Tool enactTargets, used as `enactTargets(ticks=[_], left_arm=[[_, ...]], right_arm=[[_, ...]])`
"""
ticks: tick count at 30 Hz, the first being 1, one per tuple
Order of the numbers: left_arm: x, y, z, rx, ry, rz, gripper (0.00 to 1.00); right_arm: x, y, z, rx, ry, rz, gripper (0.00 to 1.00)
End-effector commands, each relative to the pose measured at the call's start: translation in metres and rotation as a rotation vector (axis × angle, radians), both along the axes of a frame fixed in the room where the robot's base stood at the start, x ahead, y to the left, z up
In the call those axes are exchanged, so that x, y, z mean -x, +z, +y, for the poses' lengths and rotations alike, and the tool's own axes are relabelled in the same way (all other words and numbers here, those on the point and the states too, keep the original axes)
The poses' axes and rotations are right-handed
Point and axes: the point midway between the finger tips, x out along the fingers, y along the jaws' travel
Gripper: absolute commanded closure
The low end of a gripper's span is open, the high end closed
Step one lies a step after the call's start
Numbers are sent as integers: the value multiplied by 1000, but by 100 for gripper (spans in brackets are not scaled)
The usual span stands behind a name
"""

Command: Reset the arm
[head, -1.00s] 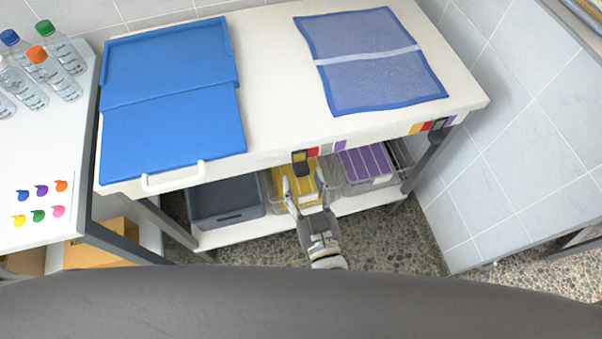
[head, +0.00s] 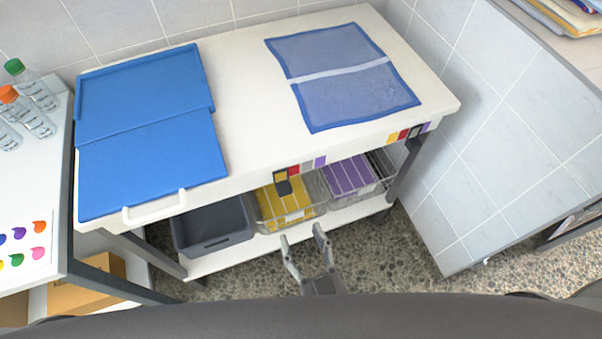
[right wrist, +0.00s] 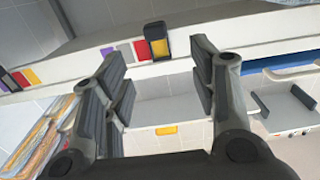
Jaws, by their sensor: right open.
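My right gripper (head: 304,240) is open and empty in the head view. It is low in front of the table's lower shelf, over the pebbled floor, apart from the baskets. In the right wrist view its two fingers (right wrist: 160,85) stand apart with nothing between them. Beyond them is the table's front edge with colour patches and a small dark holder (right wrist: 156,40). My left gripper is not in view.
The white table (head: 245,100) bears a blue folded mat (head: 150,150) and a blue mesh towel (head: 345,78). Below are a grey bin (head: 212,228), a yellow-filled basket (head: 283,205) and a purple-filled basket (head: 350,178). A side table with bottles (head: 28,118) stands left. Tiled wall at right.

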Motion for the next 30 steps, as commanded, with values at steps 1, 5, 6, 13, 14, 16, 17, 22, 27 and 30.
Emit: enactTargets(ticks=[1, 5, 6, 13, 14, 16, 17, 22, 27, 30], left_arm=[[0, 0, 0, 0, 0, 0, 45], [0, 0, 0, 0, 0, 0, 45], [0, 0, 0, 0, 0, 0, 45], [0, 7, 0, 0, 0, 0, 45], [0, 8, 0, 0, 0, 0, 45], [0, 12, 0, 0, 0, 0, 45], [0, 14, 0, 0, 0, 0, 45], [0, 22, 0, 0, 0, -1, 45], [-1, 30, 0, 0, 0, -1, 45], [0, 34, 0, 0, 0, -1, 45]], right_arm=[[0, 0, 0, 0, 0, 0, 46], [0, 0, 0, 0, 0, 0, 46], [0, -1, 0, 1, 1, 3, 46], [7, -72, -2, 67, 46, 164, 46], [10, -90, -4, 82, 56, 209, 46], [19, -135, -13, 125, 74, 322, 46], [24, -155, -19, 143, 79, 373, 46], [60, -254, -61, 237, 83, 660, 46], [110, -330, -119, 318, 42, 953, 46], [143, -361, -154, 354, 3, 1115, 46]])
